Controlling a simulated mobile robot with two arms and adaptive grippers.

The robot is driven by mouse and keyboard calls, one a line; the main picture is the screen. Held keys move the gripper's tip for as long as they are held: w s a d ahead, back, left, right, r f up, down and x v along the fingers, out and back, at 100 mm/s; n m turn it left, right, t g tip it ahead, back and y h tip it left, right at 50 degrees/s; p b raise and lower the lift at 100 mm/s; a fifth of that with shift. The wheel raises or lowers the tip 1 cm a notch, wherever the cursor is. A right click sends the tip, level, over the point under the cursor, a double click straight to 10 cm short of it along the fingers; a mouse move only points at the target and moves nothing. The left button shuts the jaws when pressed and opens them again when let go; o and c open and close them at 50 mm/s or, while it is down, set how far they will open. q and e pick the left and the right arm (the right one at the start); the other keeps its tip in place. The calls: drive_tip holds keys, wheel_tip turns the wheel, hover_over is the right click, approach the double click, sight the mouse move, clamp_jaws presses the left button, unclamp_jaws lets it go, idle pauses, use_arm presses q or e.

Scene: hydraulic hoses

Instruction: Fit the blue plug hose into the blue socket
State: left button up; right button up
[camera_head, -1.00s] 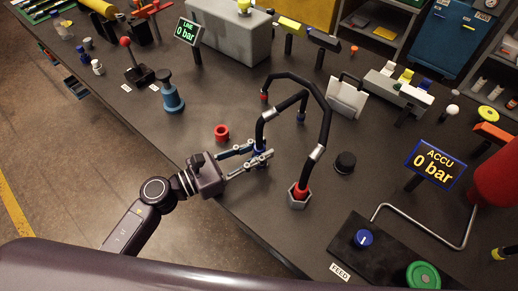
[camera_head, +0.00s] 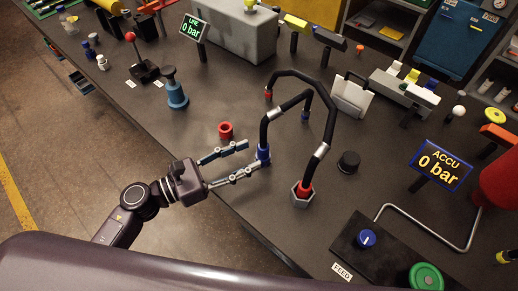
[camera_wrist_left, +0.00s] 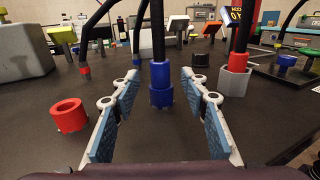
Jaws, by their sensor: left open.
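The blue plug (camera_head: 263,151) is the near end of a black hose (camera_head: 271,122) with a silver band. In the left wrist view the plug (camera_wrist_left: 161,72) stands upright on the wider, ribbed blue socket (camera_wrist_left: 161,96); I cannot tell how deep it sits. The hose's far end has a blue fitting (camera_head: 305,117) at the bench. My left gripper (camera_head: 253,157) is open, its fingers pointing towards the plug. In the left wrist view the plug is ahead, between the spread fingers (camera_wrist_left: 161,104), and appears free of them. My right gripper is not in view.
A second black hose arches above, its red plug (camera_head: 304,188) in a grey hexagonal socket (camera_head: 301,201). An empty red ring (camera_head: 226,130) lies left of the blue socket. A black cap (camera_head: 348,162) and the ACCU display (camera_head: 440,164) stand right. Bench is clear nearer the front edge.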

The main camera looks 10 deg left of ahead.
use_arm(q)
drive_tip(key=v, duration=0.6)
drive_tip(key=shift+s+a, duration=0.25)
drive_tip(key=shift+a, duration=0.05)
